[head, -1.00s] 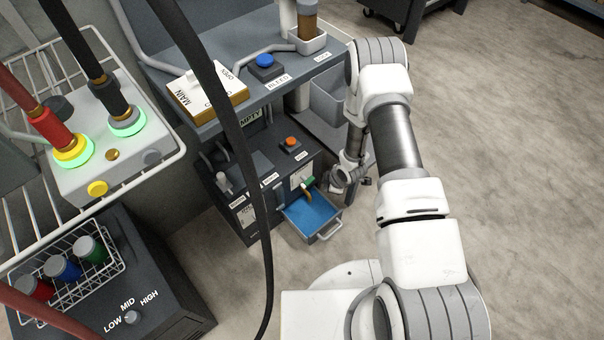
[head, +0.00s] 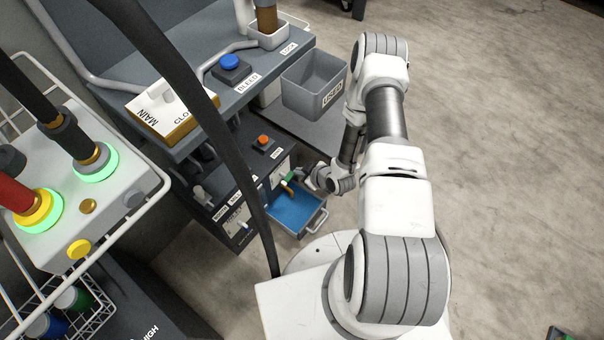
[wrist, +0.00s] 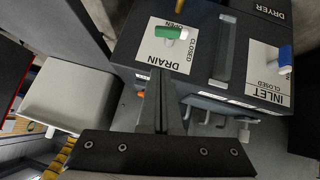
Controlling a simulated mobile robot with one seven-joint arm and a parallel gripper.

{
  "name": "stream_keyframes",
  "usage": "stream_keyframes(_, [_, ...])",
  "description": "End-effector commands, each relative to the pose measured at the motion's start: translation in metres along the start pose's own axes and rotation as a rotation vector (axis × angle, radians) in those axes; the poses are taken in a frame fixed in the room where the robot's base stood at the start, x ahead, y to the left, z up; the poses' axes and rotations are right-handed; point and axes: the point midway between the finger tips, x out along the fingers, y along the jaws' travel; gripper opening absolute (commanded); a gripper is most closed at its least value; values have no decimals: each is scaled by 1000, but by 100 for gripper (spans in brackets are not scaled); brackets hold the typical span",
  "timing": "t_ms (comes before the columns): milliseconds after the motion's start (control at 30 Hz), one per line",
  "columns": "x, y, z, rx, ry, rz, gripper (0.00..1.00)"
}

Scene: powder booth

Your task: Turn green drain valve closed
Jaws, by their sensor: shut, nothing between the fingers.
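The green drain valve (wrist: 171,33) shows in the wrist view on a white plate marked DRAIN, OPEN and CLOSED. Its green handle lies across the plate beside the word OPEN. In the head view the green valve (head: 289,177) is small, on the dryer's front above an open blue-lined drawer. My gripper (wrist: 161,72) is shut and empty, its fingertips just below the DRAIN plate in the wrist picture, apart from the handle. In the head view my gripper (head: 312,176) is close to the right of the valve, partly hidden by its own wrist.
The blue inlet valve (wrist: 285,57) sits beside the drain plate. The blue-lined drawer (head: 297,208) sticks out below the valve.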

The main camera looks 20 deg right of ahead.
Motion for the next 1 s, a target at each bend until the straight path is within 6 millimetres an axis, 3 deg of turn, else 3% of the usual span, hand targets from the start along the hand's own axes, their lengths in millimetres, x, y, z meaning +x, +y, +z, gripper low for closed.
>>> stream_keyframes(33, [16, -1, 3, -2, 3, 1, 0])
stream_keyframes(200, [53, -1, 3, -3, 2, 1, 0])
stream_keyframes(400, [75, 0, 21, 0, -1, 2, 0])
stream_keyframes(1000, [83, 0, 28, -1, 0, -1, 0])
